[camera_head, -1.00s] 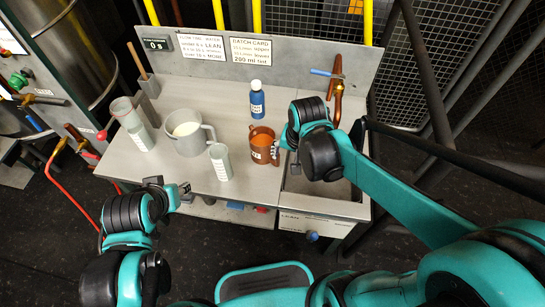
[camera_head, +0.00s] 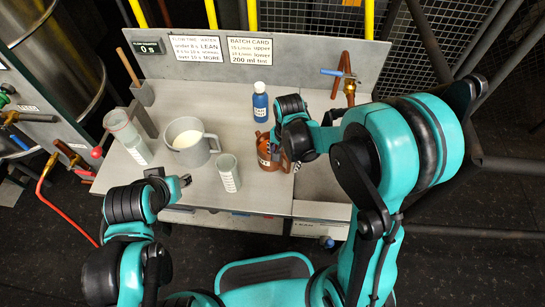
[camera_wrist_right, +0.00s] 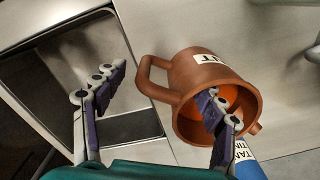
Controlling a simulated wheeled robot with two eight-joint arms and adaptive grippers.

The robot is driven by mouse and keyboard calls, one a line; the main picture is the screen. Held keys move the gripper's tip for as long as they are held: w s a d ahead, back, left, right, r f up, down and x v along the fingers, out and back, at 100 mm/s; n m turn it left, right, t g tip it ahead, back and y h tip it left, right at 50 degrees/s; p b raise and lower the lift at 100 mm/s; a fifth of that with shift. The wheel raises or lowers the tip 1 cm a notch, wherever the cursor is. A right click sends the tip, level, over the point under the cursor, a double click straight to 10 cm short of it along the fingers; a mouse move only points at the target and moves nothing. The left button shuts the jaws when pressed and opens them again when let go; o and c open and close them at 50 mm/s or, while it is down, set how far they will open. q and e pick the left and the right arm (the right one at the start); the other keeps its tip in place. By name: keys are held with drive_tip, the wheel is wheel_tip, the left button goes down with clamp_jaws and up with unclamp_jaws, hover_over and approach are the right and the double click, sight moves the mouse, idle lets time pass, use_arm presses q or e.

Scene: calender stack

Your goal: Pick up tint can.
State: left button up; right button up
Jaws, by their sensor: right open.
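A blue bottle (camera_head: 261,105) with a white label stands upright near the back of the bench; part of it shows at the lower right of the right wrist view (camera_wrist_right: 247,168). A copper-brown mug (camera_head: 268,158) with orange contents stands in front of it, partly hidden by my right gripper (camera_head: 284,153). In the right wrist view, the open right gripper (camera_wrist_right: 163,84) has the handle of the mug (camera_wrist_right: 208,68) between its fingers. One finger overlaps the mug's mouth; contact is unclear. My left gripper (camera_head: 183,181) is at the bench's front edge, its jaws unclear.
A grey jug (camera_head: 187,150) with pale liquid, a measuring beaker (camera_head: 228,172) and a clear cylinder (camera_head: 126,132) stand left of the mug. A sink (camera_wrist_right: 75,75) lies right of it in the head view, below a copper tap (camera_head: 349,85). A back panel with cards closes the rear.

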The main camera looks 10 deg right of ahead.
sight(284, 156)
drive_tip(key=shift+f, duration=0.45)
drive_tip(key=shift+r, duration=0.1)
clamp_jaws()
drive_tip(key=shift+r, duration=0.15)
drive_tip(key=shift+r+p, duration=1.1)
drive_tip(key=shift+r, duration=0.7)
drive_tip(key=shift+d+r, duration=0.1)
drive_tip(key=shift+r, duration=0.25)
drive_tip(key=d+r+p, duration=0.4)
drive_tip(key=d+r, duration=0.2)
drive_tip(key=d, duration=0.5)
drive_tip(key=shift+s+d+r, duration=0.15)
drive_tip(key=shift+s+r, duration=0.05)
drive_tip(key=shift+s, duration=0.25)
